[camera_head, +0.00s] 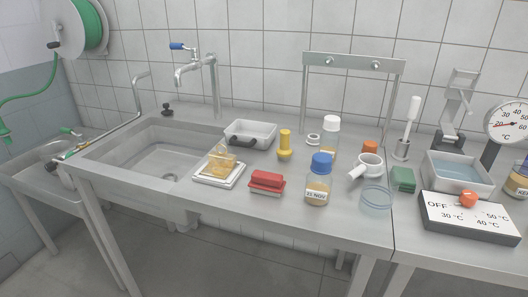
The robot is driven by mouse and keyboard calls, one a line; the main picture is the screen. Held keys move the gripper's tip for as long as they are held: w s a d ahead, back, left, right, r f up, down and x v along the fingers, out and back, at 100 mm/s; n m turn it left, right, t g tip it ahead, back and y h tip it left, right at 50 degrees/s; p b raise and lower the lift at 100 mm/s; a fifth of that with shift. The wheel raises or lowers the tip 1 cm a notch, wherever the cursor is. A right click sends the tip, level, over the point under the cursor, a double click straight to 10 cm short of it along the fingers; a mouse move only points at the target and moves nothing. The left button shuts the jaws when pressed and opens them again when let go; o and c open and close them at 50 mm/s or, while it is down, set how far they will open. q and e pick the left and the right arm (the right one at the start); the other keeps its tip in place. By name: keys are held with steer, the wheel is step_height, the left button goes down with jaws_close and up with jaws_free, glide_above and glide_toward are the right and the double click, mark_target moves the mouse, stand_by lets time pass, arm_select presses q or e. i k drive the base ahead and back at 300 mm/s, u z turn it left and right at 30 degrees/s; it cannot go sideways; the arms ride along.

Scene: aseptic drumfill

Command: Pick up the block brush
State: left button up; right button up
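The block brush (267,180) appears to be the red block with a paler layer beneath it. It lies near the front edge of the steel worktop (225,208), right of the sink, with its red back up. A white scale-like tray (218,176) with a yellowish item on it is to its left. A bottle with a blue cap (318,180) stands to its right. The brush is unobstructed from the front. Neither of my grippers is in view.
A yellow-topped item (285,144) and a metal tray (250,132) stand behind the brush. A white mug (368,165), glass dish (376,197), green sponge (403,179) and water bath (457,175) are to the right. The sink (160,165) is at left.

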mark_target(262, 183)
steer(key=z, duration=0.5)
steer(key=k, duration=0.6)
steer(key=z, duration=0.65)
steer(key=i, duration=1)
steer(key=u, duration=0.7)
